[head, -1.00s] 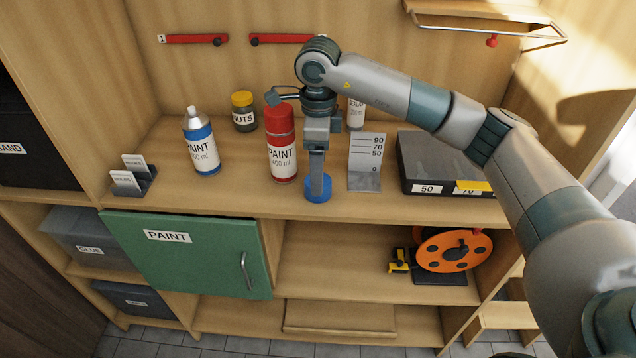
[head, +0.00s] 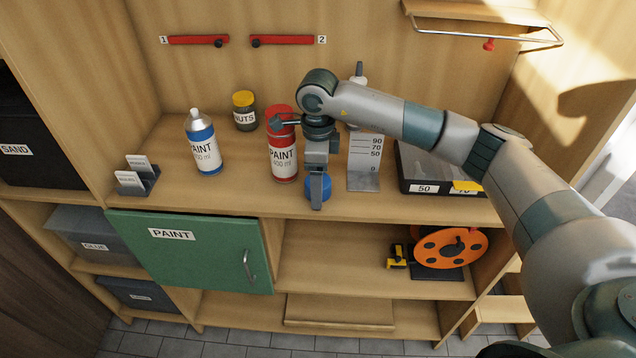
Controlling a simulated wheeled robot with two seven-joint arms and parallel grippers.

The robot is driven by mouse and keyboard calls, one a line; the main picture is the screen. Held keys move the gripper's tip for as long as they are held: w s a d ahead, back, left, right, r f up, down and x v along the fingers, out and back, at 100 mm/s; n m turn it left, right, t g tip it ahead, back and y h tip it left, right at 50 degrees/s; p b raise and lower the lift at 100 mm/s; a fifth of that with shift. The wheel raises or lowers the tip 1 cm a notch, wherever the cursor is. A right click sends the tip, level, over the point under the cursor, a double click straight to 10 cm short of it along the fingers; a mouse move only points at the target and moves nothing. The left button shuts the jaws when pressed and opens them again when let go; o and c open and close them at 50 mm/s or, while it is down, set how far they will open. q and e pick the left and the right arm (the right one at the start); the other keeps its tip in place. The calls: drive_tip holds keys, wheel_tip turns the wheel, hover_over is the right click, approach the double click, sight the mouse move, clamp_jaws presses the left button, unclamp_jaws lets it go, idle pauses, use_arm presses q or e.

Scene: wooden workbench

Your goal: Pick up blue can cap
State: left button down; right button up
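The blue can cap (head: 326,188) lies on the workbench top near its front edge, to the right of the red paint can (head: 284,160). My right gripper (head: 316,196) points down at the cap, and its near finger covers part of the cap's front left. The far finger is hidden, so I cannot tell whether the gripper is open or shut on the cap. A blue paint can (head: 203,150) with its nozzle bare stands upright farther left. My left gripper is not in view.
A grey height gauge (head: 365,158) stands close to the right of the cap. A dark case (head: 420,188) lies beyond it. A nuts jar (head: 244,115) stands behind. The green paint door (head: 195,255) is below the bench top.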

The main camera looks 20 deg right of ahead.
sight(327, 183)
drive_tip(key=c, duration=1.1)
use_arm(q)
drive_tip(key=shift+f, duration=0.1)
use_arm(e)
drive_tip(key=shift+r, duration=0.1)
